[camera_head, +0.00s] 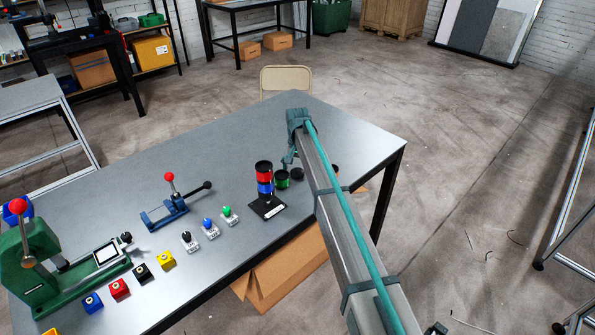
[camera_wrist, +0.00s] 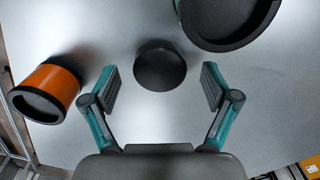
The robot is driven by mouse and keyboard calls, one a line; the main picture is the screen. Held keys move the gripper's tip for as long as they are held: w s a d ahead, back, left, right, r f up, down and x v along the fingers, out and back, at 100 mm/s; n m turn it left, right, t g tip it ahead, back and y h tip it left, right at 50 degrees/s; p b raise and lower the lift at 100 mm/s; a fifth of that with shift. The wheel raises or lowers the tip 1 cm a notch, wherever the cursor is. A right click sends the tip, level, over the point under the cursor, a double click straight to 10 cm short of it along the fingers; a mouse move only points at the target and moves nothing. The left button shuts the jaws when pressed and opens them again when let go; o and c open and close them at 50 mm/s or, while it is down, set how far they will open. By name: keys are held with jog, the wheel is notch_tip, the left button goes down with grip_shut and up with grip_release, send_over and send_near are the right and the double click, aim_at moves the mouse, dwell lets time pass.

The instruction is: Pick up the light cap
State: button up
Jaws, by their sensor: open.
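The light cap (camera_wrist: 160,64) is a round black disc lying flat on the grey table; in the head view it is a small black disc (camera_head: 297,174) near the table's right side. My gripper (camera_wrist: 160,78) is open and empty. In the wrist view its two fingers appear to the left and right of the cap, with clear gaps on both sides. Height above the cap is hard to tell. The stack light (camera_head: 265,180) stands to the left, with red and blue sections on a black base.
A green light module (camera_head: 282,180) lies close to the cap and shows at the top right of the wrist view (camera_wrist: 228,18). An orange module (camera_wrist: 48,88) is left of my gripper there. Small buttons (camera_head: 208,227) and a blue clamp tool (camera_head: 168,212) stand farther left.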

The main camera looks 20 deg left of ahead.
jog(key=shift+f, duration=0.45)
jog(key=c, duration=1)
jog(key=shift+r, duration=0.2)
jog(key=shift+c, duration=0.2)
